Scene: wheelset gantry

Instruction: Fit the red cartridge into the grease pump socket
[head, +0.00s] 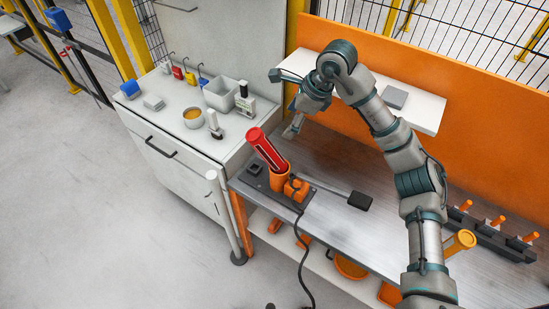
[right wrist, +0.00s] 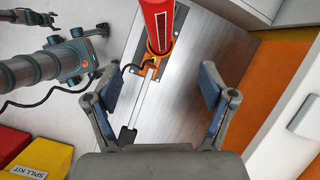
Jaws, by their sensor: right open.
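The red cartridge (head: 265,148) stands with its lower end at the mouth of the orange grease pump socket (head: 280,180), leaning up and left in the head view. How deep it sits I cannot tell. In the right wrist view the red cartridge (right wrist: 157,22) is at the top, above the orange pump parts (right wrist: 148,66). My right gripper (head: 283,104) is open and empty, behind and above the cartridge, apart from it.
A white cabinet (head: 165,130) with bins stands left. A white shelf (head: 425,110) and orange panel (head: 480,120) are behind. A black hose (head: 303,265) hangs in front.

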